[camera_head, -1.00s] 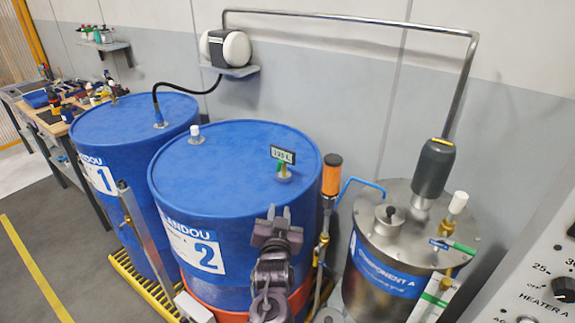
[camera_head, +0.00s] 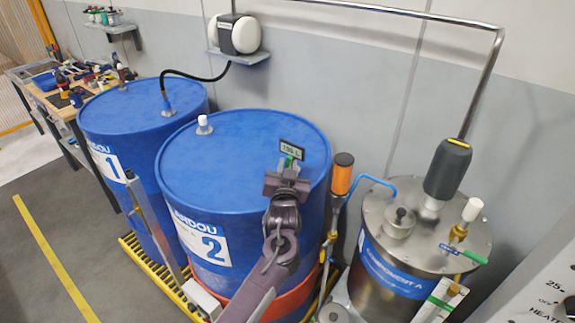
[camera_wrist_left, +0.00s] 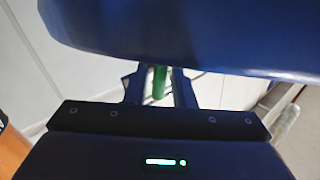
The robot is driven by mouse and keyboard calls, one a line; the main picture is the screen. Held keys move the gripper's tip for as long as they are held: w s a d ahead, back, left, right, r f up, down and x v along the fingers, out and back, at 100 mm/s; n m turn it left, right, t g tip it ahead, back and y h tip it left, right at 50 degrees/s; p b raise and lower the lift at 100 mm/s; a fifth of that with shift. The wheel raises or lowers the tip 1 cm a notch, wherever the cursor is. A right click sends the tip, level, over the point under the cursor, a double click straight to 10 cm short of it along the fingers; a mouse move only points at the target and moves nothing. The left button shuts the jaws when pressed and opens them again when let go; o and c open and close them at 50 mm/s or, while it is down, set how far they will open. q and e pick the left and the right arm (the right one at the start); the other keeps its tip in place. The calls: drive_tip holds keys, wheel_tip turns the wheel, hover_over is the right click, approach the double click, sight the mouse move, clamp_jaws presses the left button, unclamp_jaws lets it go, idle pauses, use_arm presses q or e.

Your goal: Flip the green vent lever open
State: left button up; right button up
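The green vent lever (camera_head: 289,161) stands on top of blue drum 2 (camera_head: 230,150), just below a small digital display (camera_head: 292,149). My left gripper (camera_head: 287,178) is at the lever and covers its lower part in the head view. In the left wrist view the green lever (camera_wrist_left: 159,82) stands between my two fingers (camera_wrist_left: 158,92). The fingers are apart, with a narrow gap seen on each side of the lever. I cannot tell if either finger touches it. My right gripper is not in view.
Blue drum 1 (camera_head: 135,118) stands at the left. An orange-handled wand (camera_head: 342,175) is right of drum 2. The steel tank (camera_head: 395,290) at the right carries another green handle (camera_head: 463,254). A control panel (camera_head: 540,285) is at the lower right.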

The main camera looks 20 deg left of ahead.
use_arm(q)
drive_tip(key=shift+s+r, duration=0.1)
drive_tip(key=shift+r, duration=0.05)
drive_tip(key=shift+c, duration=0.3)
clamp_jaws()
drive_tip(key=shift+a+r+n+g+h+p, duration=0.3)
drive_tip(key=shift+r+n+g+p, duration=0.15)
drive_tip(key=shift+n+p, duration=0.6)
drive_tip(key=shift+w+a+f+n+g+p, duration=0.15)
drive_tip(key=shift+w+f+n+g+p, duration=0.1)
drive_tip(key=shift+g+p, duration=0.15)
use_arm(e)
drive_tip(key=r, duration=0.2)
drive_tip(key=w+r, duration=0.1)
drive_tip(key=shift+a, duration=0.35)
use_arm(q)
drive_tip(key=shift+o, duration=0.3)
unclamp_jaws()
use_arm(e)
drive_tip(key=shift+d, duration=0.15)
use_arm(q)
drive_tip(key=shift+f, duration=0.1)
